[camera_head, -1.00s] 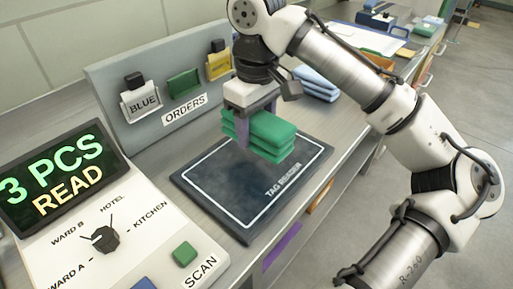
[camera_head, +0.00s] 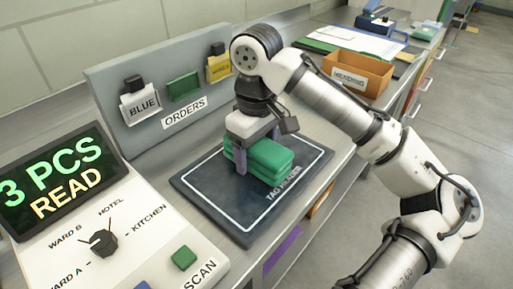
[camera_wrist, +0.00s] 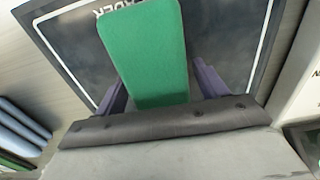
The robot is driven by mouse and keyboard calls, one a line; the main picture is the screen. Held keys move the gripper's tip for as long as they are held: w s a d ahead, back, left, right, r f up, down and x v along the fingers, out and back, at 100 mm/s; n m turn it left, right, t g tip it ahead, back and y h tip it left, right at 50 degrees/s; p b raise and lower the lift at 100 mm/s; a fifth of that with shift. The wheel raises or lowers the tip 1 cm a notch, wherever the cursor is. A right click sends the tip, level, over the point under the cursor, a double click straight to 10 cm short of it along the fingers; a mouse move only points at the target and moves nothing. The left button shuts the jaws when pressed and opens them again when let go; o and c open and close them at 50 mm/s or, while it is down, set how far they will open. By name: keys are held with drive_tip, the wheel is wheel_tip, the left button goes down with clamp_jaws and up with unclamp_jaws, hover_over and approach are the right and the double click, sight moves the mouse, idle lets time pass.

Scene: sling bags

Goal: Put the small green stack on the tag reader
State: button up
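The small green stack (camera_head: 262,160), several folded green pieces, lies flat on the dark tag reader (camera_head: 210,190) with its white outline. My gripper (camera_head: 258,155) is lowered around the stack, one finger at its near side and one at its far side. In the wrist view, the green stack (camera_wrist: 148,50) runs up between the two purple fingers (camera_wrist: 158,85). A small gap shows beside the right finger; the left finger is close to the stack's edge. The fingers look parted. The tag reader also fills the back of the wrist view (camera_wrist: 75,45).
The console screen (camera_head: 50,180) reads "3 PCS READ". Its dial (camera_head: 104,242) and green scan button (camera_head: 184,257) are at front left. An orders board (camera_head: 130,75) stands behind the reader. An orange bin (camera_head: 358,72) is at back right. Blue folded cloths (camera_wrist: 20,125) lie in the wrist view.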

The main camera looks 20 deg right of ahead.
drive_tip(key=shift+o, duration=0.4)
drive_tip(key=shift+r, duration=0.1)
wheel_tip(320, 180, up, 12)
drive_tip(key=p, duration=0.1)
idle(1.7)
